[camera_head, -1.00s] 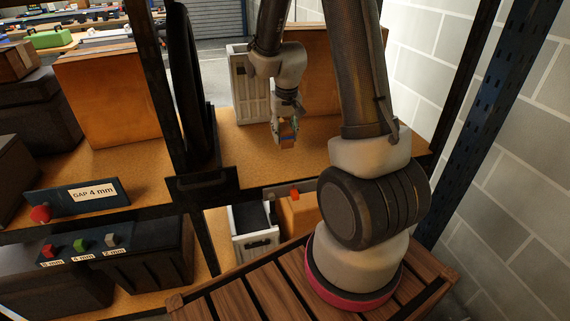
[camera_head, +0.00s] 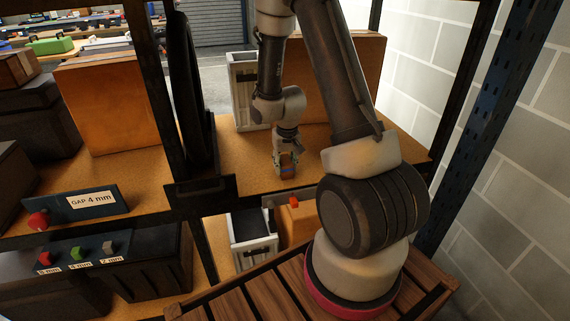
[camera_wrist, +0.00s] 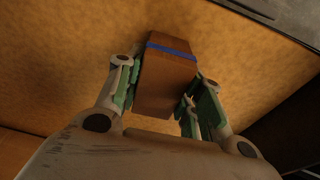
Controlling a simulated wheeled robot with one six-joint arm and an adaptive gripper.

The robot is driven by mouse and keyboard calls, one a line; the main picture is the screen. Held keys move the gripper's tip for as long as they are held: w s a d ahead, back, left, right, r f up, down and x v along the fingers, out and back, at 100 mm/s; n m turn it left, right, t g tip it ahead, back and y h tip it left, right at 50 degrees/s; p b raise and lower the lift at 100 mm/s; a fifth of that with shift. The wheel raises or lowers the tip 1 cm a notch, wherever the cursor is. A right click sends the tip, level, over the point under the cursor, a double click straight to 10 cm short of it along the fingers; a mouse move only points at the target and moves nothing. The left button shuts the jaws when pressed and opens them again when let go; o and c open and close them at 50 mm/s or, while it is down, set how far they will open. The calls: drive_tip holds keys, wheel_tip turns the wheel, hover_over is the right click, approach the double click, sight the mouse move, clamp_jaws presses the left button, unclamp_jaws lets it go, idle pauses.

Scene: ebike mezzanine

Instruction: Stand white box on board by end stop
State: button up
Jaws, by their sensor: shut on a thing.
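My gripper (camera_head: 287,168) is above the tan shelf deck (camera_head: 235,160) in the head view. In the wrist view my gripper (camera_wrist: 163,82) is shut on a brown box (camera_wrist: 168,85) with a blue band (camera_wrist: 172,48) across it. The held brown box is small in the head view (camera_head: 288,172). I see no small white box. A grey plate (camera_head: 270,201) with an orange-red knob (camera_head: 294,202) sits at the shelf's front edge. I cannot tell which part is the end stop.
A white slatted crate (camera_head: 243,90) and a large brown box (camera_head: 350,75) stand behind my arm. A black wheel (camera_head: 192,95) stands to the left. A white-and-dark bin (camera_head: 252,250) is below. The deck around my gripper looks clear.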

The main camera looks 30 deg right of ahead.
sight(286, 163)
drive_tip(key=o, duration=1.1)
drive_tip(key=shift+r, duration=0.1)
drive_tip(key=s+a+r, duration=0.1)
drive_tip(key=s+r, duration=0.2)
drive_tip(key=r, duration=0.5)
drive_tip(key=s+a+r+n+t, duration=0.1)
drive_tip(key=s+r, duration=0.3)
drive_tip(key=r, duration=0.5)
drive_tip(key=s+a+r, duration=0.1)
drive_tip(key=s+r, duration=0.2)
drive_tip(key=r, duration=0.5)
drive_tip(key=s+r, duration=0.2)
drive_tip(key=s, duration=0.2)
drive_tip(key=s+a+r+n+t, duration=0.1)
drive_tip(key=s+r, duration=0.1)
drive_tip(key=s, duration=0.3)
drive_tip(key=s+a+r+n, duration=0.1)
drive_tip(key=s+r, duration=0.1)
drive_tip(key=s, duration=0.2)
drive_tip(key=shift+s+r, duration=0.25)
drive_tip(key=shift+s, duration=0.15)
